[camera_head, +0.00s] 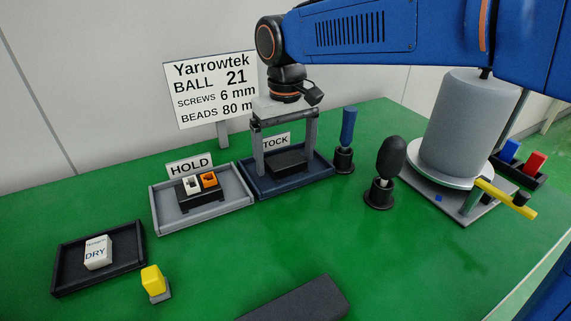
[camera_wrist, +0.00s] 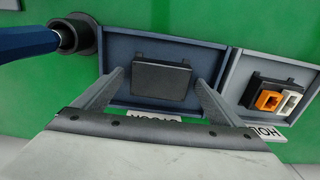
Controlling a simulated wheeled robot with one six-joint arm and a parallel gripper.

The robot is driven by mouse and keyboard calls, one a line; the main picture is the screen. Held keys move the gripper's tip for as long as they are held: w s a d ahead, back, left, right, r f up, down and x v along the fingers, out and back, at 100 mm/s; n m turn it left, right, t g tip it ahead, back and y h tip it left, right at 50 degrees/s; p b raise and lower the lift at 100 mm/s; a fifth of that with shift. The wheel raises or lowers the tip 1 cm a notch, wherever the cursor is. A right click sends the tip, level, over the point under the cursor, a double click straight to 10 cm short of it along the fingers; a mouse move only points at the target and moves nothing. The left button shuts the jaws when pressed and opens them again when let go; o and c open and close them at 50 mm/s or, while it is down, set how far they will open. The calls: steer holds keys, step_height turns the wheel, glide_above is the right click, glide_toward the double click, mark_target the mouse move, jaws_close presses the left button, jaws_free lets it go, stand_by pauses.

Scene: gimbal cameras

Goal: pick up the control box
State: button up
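A plain black box (camera_head: 288,161) lies in the dark blue STOCK tray (camera_head: 262,189); it also shows in the wrist view (camera_wrist: 160,80). A second black box (camera_head: 201,196) with a white and an orange socket on top lies in the grey HOLD tray (camera_head: 160,226). Neither box is marked, so I cannot tell by name which is the control box. My gripper (camera_head: 285,158) is open above the STOCK tray, its fingers on either side of the plain box with nothing held. In the wrist view the fingers (camera_wrist: 158,80) stand apart; contact with the box is not visible.
Right of the STOCK tray stand a blue-handled tool (camera_head: 348,127) in a black holder and a dark rounded paddle (camera_head: 391,158). A grey cylinder (camera_head: 466,125) stands farther right. A white DRY block (camera_head: 97,252) and yellow block (camera_head: 152,280) are at left.

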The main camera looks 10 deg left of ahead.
steer(key=c, duration=1.1)
steer(key=shift+o, duration=0.2)
